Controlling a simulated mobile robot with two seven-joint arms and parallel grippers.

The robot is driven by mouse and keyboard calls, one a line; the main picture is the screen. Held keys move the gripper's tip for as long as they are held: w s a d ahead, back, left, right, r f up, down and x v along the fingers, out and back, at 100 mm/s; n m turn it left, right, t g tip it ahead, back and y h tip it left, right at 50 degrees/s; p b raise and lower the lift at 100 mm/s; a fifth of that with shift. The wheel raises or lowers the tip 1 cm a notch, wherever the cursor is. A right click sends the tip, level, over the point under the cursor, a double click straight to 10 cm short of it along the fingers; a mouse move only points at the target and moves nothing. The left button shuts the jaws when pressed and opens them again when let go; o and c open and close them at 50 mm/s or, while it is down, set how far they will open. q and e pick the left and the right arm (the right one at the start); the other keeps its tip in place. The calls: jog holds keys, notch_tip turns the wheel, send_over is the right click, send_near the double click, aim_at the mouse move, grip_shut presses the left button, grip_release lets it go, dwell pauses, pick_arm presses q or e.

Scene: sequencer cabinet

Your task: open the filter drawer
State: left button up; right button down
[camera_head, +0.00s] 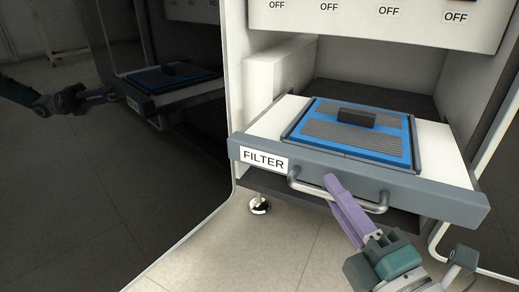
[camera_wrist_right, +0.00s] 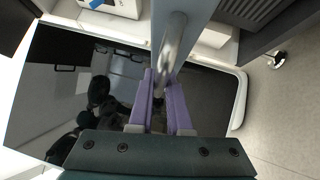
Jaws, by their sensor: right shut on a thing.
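The filter drawer (camera_head: 430,192) stands out from the lower bay of the cabinet, with its grey front labelled FILTER. Inside it lies a blue-framed filter (camera_head: 325,120) with grey ribs and a black block on top. My right gripper (camera_head: 333,182) is shut on the metal bar handle (camera_head: 310,190) of the drawer front. In the right wrist view the handle (camera_wrist_right: 173,40) runs between the purple fingers (camera_wrist_right: 163,78). The exact contact is partly hidden by the fingers. My left gripper does not show directly.
Above the bay is a white panel (camera_head: 410,28) with several OFF labels. A dark glossy panel (camera_head: 100,190) at the left mirrors the drawer and an arm. A cabinet foot (camera_head: 259,206) stands below the drawer. The tiled floor (camera_head: 225,250) in front is clear.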

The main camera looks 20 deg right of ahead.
jog(key=c, duration=0.9)
grip_release()
jog(key=shift+d, duration=0.1)
jog(key=shift+o, duration=0.2)
jog(key=shift+s, duration=0.1)
jog(key=shift+s, duration=0.25)
jog(key=s+f+p, duration=0.1)
jog(key=s+p, duration=0.1)
jog(key=s, duration=0.7)
jog(key=shift+a+f, duration=0.2)
jog(key=shift+a, duration=0.15)
jog(key=shift+s, duration=0.1)
